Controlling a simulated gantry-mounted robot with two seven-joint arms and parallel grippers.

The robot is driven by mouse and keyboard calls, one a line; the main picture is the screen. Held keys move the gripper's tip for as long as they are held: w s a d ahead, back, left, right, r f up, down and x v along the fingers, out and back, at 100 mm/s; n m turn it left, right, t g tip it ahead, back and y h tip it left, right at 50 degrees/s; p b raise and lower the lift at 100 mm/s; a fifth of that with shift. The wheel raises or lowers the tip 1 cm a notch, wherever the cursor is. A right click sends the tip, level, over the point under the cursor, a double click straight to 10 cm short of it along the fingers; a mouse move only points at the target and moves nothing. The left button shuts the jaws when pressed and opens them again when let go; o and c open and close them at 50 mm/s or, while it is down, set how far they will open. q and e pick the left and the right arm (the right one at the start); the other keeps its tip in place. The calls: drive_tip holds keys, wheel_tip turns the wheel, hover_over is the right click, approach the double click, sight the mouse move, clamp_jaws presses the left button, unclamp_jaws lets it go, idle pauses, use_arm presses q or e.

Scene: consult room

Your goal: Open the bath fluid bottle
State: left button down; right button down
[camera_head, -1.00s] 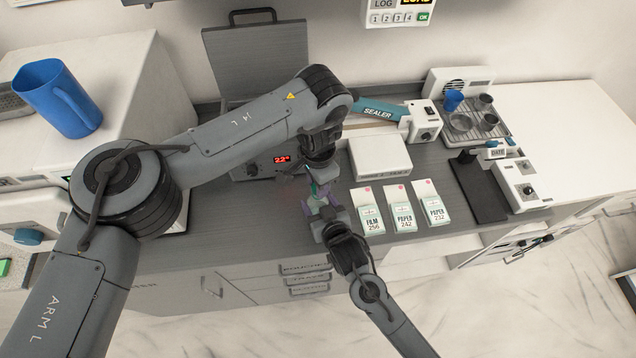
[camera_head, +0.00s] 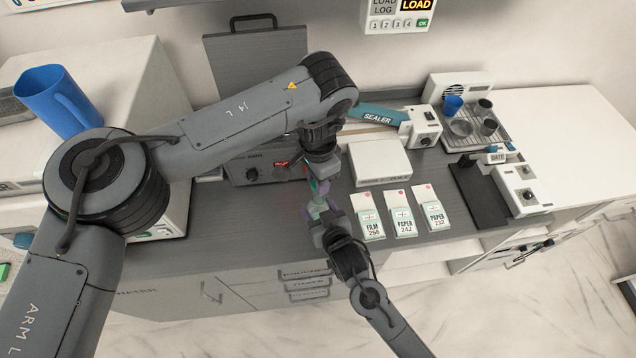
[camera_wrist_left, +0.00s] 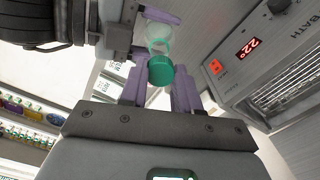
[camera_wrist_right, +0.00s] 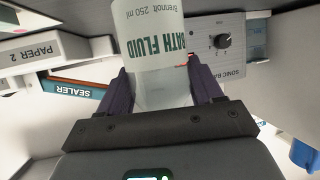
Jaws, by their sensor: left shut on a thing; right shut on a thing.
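The bath fluid bottle (camera_wrist_right: 155,45) is a clear bottle with a white label and green lettering. My right gripper (camera_wrist_right: 160,95) is shut on its body, as the right wrist view shows. In the left wrist view the green cap (camera_wrist_left: 160,71) lies between the fingers of my left gripper (camera_wrist_left: 160,88), which is shut on it. The bottle's pale body shows just beyond the cap, and I cannot tell whether the cap is loose. In the head view both grippers meet over the counter, left gripper (camera_head: 320,174) above, right gripper (camera_head: 320,212) below, largely hiding the bottle.
Several pouch packs (camera_head: 400,212) and a white box (camera_head: 379,160) lie to the right. A blue jug (camera_head: 45,95) stands at left. The counter's front edge is close to my right gripper.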

idle(0.3)
drive_tip(key=shift+c, duration=0.5)
unclamp_jaws()
